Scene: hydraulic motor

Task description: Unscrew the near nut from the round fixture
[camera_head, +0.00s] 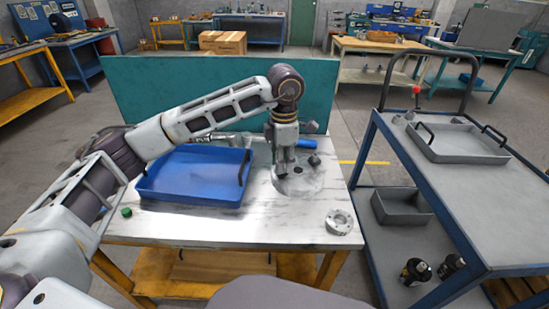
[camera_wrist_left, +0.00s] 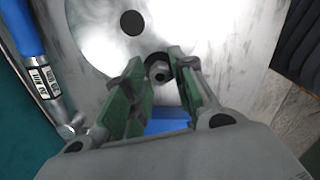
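The round fixture (camera_head: 312,187) is a pale metal disc on the marble-like worktop (camera_head: 240,228). Its flat face with a dark hole (camera_wrist_left: 132,22) fills the upper part of the left wrist view. A small grey nut (camera_wrist_left: 158,71) sits on the fixture between the fingertips. My left gripper (camera_head: 284,170) points down over the fixture and hides part of it. In the left wrist view its green-padded fingers (camera_wrist_left: 160,84) stand apart on either side of the nut, and I cannot tell whether they touch it. My right gripper is not in view.
A blue tray (camera_head: 190,203) stands left of the fixture. A blue-handled tool (camera_wrist_left: 25,40) lies beyond it. A flanged metal ring (camera_head: 340,222) is at the front right, and a green cap (camera_head: 126,212) at the left. A blue cart (camera_head: 455,205) stands close on the right.

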